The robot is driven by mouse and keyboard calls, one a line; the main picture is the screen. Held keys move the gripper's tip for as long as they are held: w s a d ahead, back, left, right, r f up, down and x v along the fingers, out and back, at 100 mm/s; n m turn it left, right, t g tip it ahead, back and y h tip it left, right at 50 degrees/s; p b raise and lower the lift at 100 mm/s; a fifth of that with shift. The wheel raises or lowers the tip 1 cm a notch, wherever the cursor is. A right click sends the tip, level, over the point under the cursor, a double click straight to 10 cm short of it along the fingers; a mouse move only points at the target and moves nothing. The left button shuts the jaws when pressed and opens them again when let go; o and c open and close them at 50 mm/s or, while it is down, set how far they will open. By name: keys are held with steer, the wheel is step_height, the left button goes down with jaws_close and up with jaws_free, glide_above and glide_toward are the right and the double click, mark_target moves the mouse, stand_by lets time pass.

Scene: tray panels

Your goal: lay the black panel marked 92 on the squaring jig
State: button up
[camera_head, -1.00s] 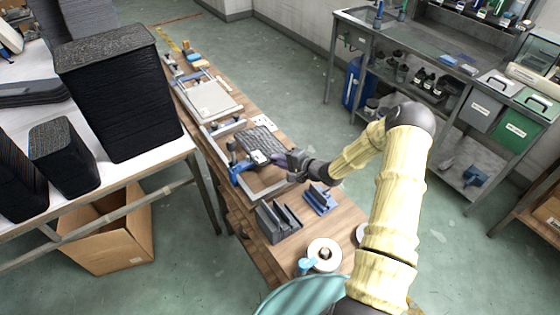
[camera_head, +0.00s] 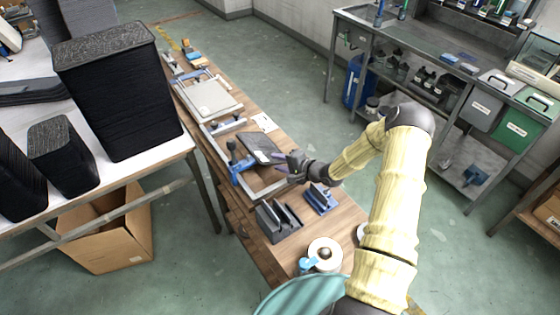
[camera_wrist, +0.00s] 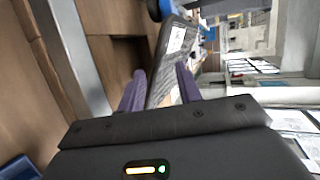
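A dark panel (camera_head: 258,142) with a white label is in my gripper (camera_head: 282,164); the number on the label is too small to read. In the wrist view the panel (camera_wrist: 166,82) stands between the two purple fingers (camera_wrist: 160,92), which close on its near edge. The panel is tilted above a grey-barred frame with a blue clamp, which looks like the squaring jig (camera_head: 270,192). The panel and my gripper hide part of this frame. I cannot tell whether the panel touches it.
Behind it on the bench lies another frame with a pale board (camera_head: 209,98). A dark slotted rack (camera_head: 278,222), a blue fixture (camera_head: 321,198) and a tape roll (camera_head: 325,252) are nearer. Tall black panel stacks (camera_head: 120,95) stand on the white table at left.

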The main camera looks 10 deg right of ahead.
steer(key=shift+o, duration=0.2)
steer(key=shift+r, duration=0.2)
steer(key=shift+d+r, duration=0.1)
steer(key=shift+d, duration=0.05)
steer(key=b+v, duration=0.1)
steer(key=v, duration=1.6)
steer(key=shift+s+f, duration=0.15)
steer(key=shift+f, duration=0.1)
